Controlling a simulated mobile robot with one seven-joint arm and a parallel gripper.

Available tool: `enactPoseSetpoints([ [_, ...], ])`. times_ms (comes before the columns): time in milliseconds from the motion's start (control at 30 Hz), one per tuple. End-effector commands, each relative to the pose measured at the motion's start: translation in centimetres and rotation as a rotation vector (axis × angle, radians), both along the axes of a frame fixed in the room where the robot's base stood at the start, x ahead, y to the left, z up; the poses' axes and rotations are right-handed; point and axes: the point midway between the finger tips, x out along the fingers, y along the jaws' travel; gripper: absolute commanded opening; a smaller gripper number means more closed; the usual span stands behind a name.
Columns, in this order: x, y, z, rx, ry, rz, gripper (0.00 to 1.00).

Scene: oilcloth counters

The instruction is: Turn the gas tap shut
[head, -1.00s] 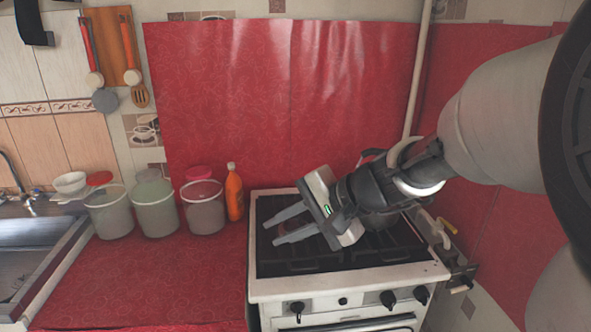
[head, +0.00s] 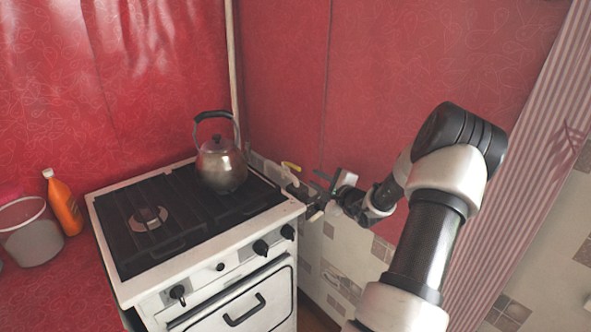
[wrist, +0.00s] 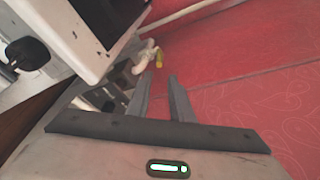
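The gas tap has a yellow handle (head: 291,166) on a white pipe, by the wall just behind the stove's right side. In the wrist view the yellow handle (wrist: 159,61) shows just beyond my fingertips, beside the white pipe. My gripper (head: 318,194) is to the right of the stove, to the right of and a little below the tap in the head view. Its two fingers are apart with nothing between them, as the wrist view also shows (wrist: 159,78). They appear clear of the handle. I cannot tell the exact distance.
The white stove (head: 210,262) stands close on the left, with a metal kettle (head: 221,167) at its back right. The red-covered wall (head: 285,95) lies behind the tap. An orange bottle (head: 63,205) and a bucket (head: 30,238) stand left of the stove.

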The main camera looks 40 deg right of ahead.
Motion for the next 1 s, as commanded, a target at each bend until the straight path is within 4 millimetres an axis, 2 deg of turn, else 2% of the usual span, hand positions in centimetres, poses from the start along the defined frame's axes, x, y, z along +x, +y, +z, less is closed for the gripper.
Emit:
enactPoseSetpoints([
  [100,2.7,-0.3,-0.7,0.000,-0.002,0.003,0.20],
  [400,9.0,-1.2,-2.1,0.002,-0.002,0.002,0.20],
  [600,12.3,-1.7,-2.8,0.002,-0.001,0.003,0.20],
  [800,13.8,-1.9,-3.1,0.002,0.000,0.002,0.20],
  [1000,14.1,-2.0,-3.1,0.000,0.000,0.001,0.20],
])
